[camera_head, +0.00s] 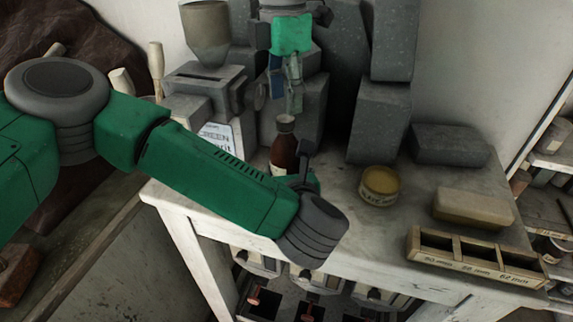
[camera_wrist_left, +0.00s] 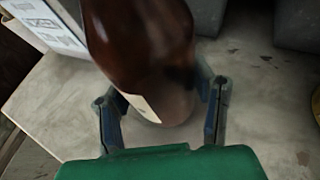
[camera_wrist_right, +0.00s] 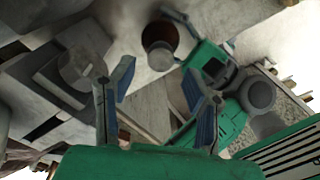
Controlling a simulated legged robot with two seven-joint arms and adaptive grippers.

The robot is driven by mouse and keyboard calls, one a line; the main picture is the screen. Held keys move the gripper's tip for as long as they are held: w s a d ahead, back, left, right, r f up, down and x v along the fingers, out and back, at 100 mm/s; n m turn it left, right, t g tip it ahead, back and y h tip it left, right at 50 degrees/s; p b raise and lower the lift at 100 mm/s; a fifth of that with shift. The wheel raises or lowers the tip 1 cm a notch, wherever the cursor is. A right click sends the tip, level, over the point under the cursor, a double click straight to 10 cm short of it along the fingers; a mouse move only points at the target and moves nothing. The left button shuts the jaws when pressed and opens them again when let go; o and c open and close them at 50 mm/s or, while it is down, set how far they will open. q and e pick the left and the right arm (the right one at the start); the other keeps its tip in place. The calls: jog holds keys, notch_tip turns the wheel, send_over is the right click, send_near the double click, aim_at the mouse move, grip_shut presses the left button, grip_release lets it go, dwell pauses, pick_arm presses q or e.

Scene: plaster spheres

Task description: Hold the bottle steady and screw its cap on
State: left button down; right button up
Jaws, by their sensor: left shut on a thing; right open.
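The brown bottle (camera_head: 284,154) stands upright near the back of the worktop, with a label partly visible in the left wrist view (camera_wrist_left: 135,50). A pale cap (camera_head: 285,122) sits at the top of its neck; I cannot tell whether it is threaded on. My left gripper (camera_head: 297,160) is shut on the bottle's body, one finger on each side in the left wrist view (camera_wrist_left: 160,88). My right gripper (camera_head: 286,98) is open and empty above the cap, pointing down. In the right wrist view the cap (camera_wrist_right: 159,56) shows beyond the open fingers (camera_wrist_right: 157,78).
A grey grinder-like machine (camera_head: 205,85) stands left of the bottle, and grey stone blocks (camera_head: 380,122) stand behind and right. A yellow tin (camera_head: 380,186), a pale block (camera_head: 472,208) and a wooden compartment tray (camera_head: 478,258) lie to the right. The worktop between bottle and tin is clear.

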aim_at(284, 117)
jog(key=shift+f, duration=2.1)
grip_shut()
jog(key=m, duration=1.5)
jog(key=shift+a+m, duration=0.1)
jog(key=shift+m, duration=0.2)
pick_arm(q)
jog(key=shift+d, duration=0.1)
pick_arm(e)
jog(key=shift+o, duration=0.3)
grip_release()
